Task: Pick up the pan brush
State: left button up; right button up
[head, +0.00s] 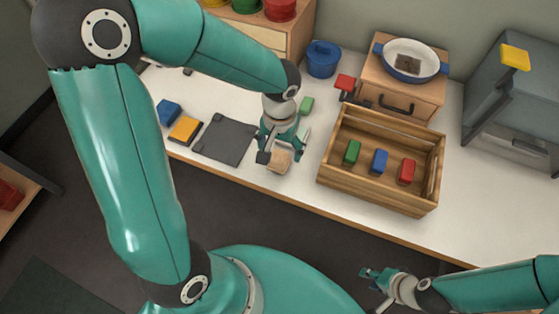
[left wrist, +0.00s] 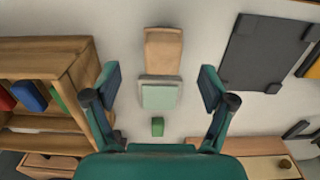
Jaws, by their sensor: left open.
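What looks like the pan brush is a tan wooden piece (head: 279,161) near the table's front edge, partly hidden by my left gripper in the head view. In the left wrist view the tan part (left wrist: 163,50) joins a pale green block (left wrist: 160,94). My left gripper (head: 282,153) is open above it, pointing down. In the left wrist view its fingers (left wrist: 159,86) stand on either side of the pale green part, with clear gaps. A blue-rimmed white pan (head: 409,62) holds a dark brown patch. My right gripper (head: 376,284) is empty, low at the right.
A wooden crate (head: 379,199) with green, blue and red blocks stands right of my left gripper. A dark grey mat (head: 225,140) lies to the left. A blue pot (head: 322,60) stands at the back.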

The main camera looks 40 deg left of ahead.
aim_at(279, 156)
pick_arm(q)
jog(key=shift+w+a+f, duration=0.1)
jog(key=shift+a+f, duration=0.05)
jog(key=shift+f, duration=3.45)
jog(key=c, duration=1.3)
